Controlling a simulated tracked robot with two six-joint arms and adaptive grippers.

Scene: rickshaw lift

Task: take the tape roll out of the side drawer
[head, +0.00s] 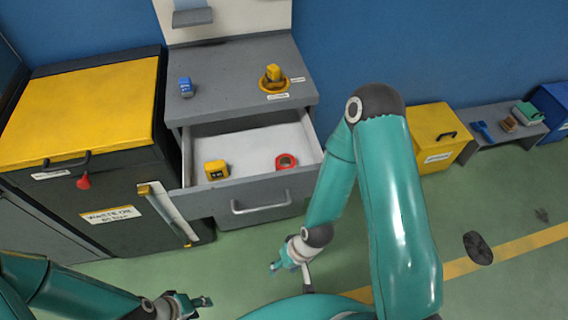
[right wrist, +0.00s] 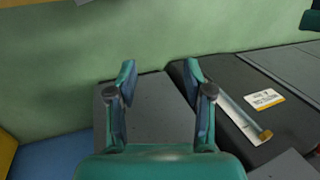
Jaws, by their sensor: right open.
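The side drawer (head: 245,143) of the grey cabinet is pulled open. A red tape roll (head: 286,161) lies flat in its right part. My right gripper (head: 274,267) is in front of and below the drawer, apart from it. It is open, with nothing between its fingers in the right wrist view (right wrist: 159,70). My left gripper (head: 200,301) is low at the bottom of the head view, away from the drawer; its opening is too small to tell. The right wrist view does not show the tape roll.
A yellow block-like item (head: 216,169) lies in the drawer's left part. On the cabinet top (head: 225,85) are a blue item (head: 186,87) and a yellow item (head: 274,73) on a round base. A yellow-topped waste bin (head: 80,105) stands left; a yellow box (head: 432,135) stands right.

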